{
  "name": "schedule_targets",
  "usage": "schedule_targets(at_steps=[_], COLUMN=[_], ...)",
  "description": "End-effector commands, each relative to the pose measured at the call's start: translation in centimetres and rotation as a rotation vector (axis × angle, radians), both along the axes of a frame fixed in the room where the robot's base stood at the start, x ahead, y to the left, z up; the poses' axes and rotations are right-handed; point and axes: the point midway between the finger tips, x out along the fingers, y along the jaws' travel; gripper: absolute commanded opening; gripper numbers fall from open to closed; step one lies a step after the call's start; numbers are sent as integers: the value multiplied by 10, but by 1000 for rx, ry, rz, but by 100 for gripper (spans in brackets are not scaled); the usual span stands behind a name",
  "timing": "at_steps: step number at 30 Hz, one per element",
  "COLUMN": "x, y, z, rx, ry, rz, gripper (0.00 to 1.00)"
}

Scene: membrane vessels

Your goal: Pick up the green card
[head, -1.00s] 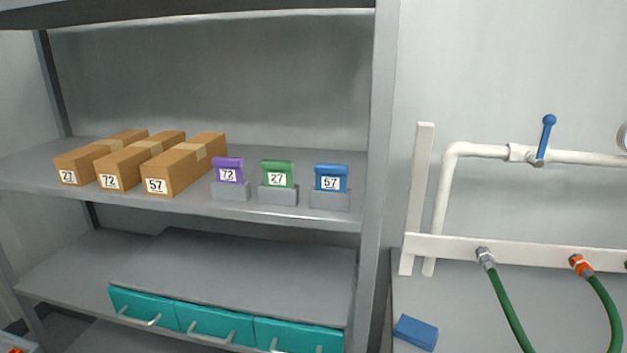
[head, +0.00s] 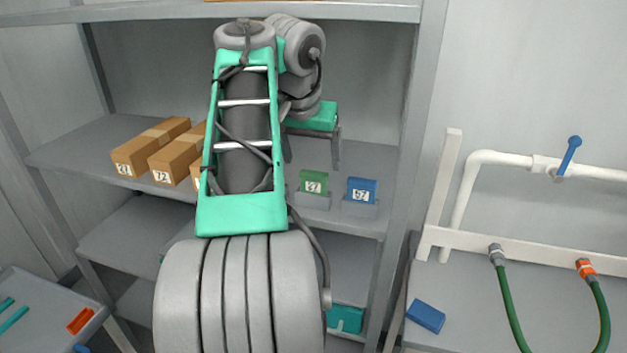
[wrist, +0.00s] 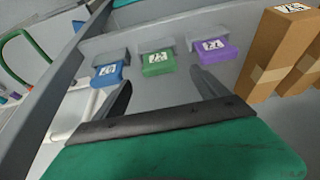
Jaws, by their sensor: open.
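The purple card is hidden by my arm in the head view.
Brown boxes (head: 143,157) stand on the shelf (head: 80,147) to the left, one partly behind my arm. The blue card (head: 362,190) stands close on the right of the green one. A shelf upright (head: 412,130) and pipework (head: 500,158) lie further right.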

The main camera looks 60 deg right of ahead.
Motion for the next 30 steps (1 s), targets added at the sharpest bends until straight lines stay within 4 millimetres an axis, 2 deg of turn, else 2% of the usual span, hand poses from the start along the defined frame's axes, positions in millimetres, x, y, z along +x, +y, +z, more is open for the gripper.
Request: schedule_targets(at_steps=[1, 6, 9, 17, 30], x=[0, 1, 2, 3, 3], y=[-3, -12, -18, -20, -20], z=[-15, -44, -55, -54, -54], rx=[0, -2, -2, -3, -3], ry=[0, 0, 0, 0, 0], rz=[0, 1, 1, 3, 3], gripper=[84, 84, 84, 84, 48])
